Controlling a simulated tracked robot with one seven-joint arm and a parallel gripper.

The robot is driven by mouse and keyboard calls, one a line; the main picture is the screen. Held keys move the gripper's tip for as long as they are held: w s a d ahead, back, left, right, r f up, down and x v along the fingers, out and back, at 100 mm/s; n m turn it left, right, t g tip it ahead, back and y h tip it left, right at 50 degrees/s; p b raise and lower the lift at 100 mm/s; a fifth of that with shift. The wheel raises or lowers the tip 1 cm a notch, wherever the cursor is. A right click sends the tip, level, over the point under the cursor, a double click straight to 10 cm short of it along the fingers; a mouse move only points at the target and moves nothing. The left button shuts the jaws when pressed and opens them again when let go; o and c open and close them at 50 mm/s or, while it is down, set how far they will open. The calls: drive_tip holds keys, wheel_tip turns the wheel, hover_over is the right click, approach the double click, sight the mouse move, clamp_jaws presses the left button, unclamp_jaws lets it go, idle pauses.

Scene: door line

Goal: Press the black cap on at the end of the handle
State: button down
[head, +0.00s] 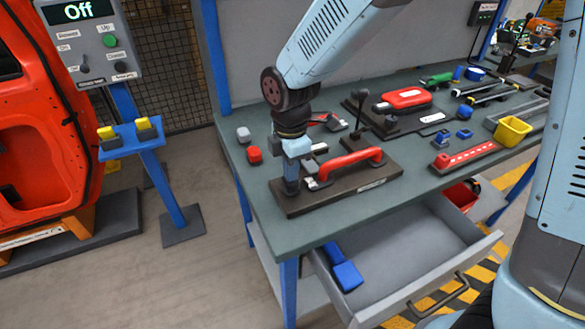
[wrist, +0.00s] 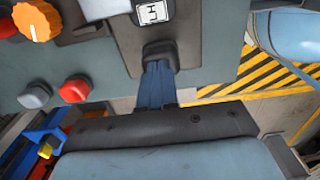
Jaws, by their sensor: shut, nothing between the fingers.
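The red handle (head: 350,162) lies on a dark board (head: 338,192) on the bench. Its near left end sits on a grey mount (head: 317,183). My gripper (head: 291,190) points down at the board's left part, left of that end, fingers shut and empty. In the wrist view the blue fingers (wrist: 158,85) end against a dark rounded piece (wrist: 160,56). I cannot tell whether this piece is the black cap or the finger pads. No separate black cap is clear in the head view. A small grey block (head: 308,166) is right beside the fingers.
A grey knob (head: 243,135) and a red knob (head: 254,155) stand left of the board. Behind are a red-topped tool (head: 403,99) and a black lever (head: 360,110). An open drawer (head: 400,268) juts out below the bench. A yellow bin (head: 512,131) stands right.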

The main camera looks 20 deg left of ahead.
drive_tip(key=shift+f, duration=0.45)
idle(0.7)
drive_tip(key=shift+r, duration=3.55)
drive_tip(key=shift+r, duration=0.1)
wheel_tip(320, 180, up, 14)
drive_tip(key=shift+f, duration=0.25)
